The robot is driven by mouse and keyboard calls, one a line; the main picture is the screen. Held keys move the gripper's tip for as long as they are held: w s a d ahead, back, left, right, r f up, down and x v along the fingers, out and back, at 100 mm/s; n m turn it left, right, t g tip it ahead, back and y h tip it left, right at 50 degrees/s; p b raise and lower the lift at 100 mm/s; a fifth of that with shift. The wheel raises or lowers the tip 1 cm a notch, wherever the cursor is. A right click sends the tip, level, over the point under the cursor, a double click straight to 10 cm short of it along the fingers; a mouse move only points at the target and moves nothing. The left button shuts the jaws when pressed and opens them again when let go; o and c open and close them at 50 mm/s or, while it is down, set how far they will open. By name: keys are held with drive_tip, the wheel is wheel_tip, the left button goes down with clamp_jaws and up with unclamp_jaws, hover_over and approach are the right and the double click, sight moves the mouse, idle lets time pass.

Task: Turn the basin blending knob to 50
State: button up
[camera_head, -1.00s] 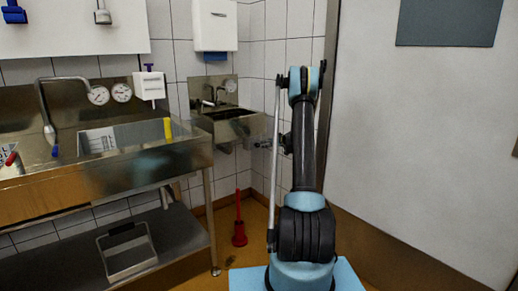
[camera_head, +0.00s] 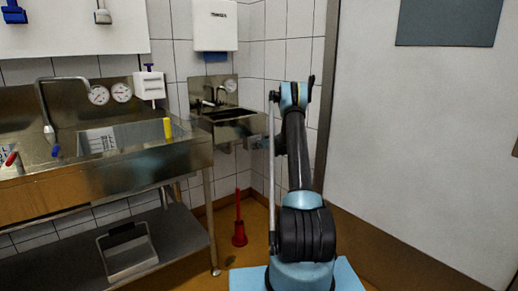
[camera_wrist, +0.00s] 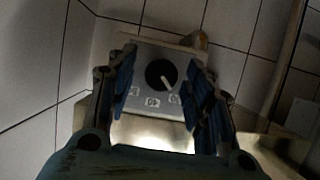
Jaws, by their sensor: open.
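The blending knob (camera_wrist: 158,72) is black and round with a white pointer, on a grey plate (camera_wrist: 152,103) with several small labels too blurred to read. Its pointer slants down to the right in the wrist view, towards the right label. My gripper (camera_wrist: 161,60) is open, with one finger to each side of the knob and a gap on both sides. Contact with the knob does not show. In the head view the small steel basin (camera_head: 232,122) hangs in the corner beyond my arm. The knob cannot be made out there.
A large steel sink (camera_head: 185,155) stands on the left, with a yellow-handled tool (camera_head: 167,128) at its edge. A red plunger-like tool (camera_head: 239,225) stands on the floor. A white door (camera_head: 430,150) is on the right. Tiled walls close in around the knob.

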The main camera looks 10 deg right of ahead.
drive_tip(key=c, duration=1)
drive_tip(key=shift+c, duration=0.2)
drive_tip(key=shift+m+y, duration=0.3)
drive_tip(key=shift+w+d+f+m+g+y, duration=0.1)
drive_tip(key=shift+d+f+m+y, duration=0.1)
drive_tip(key=shift+m+y, duration=1.45)
drive_tip(key=shift+w+d+f+m+g+y, duration=0.15)
drive_tip(key=shift+m+y, duration=0.45)
drive_tip(key=shift+m, duration=2)
drive_tip(key=shift+d+f+m+g+y, duration=0.1)
drive_tip(key=shift+d+m+y, duration=0.1)
drive_tip(key=shift+m+y, duration=1.45)
drive_tip(key=shift+m+h, duration=0.4)
drive_tip(key=shift+m, duration=0.3)
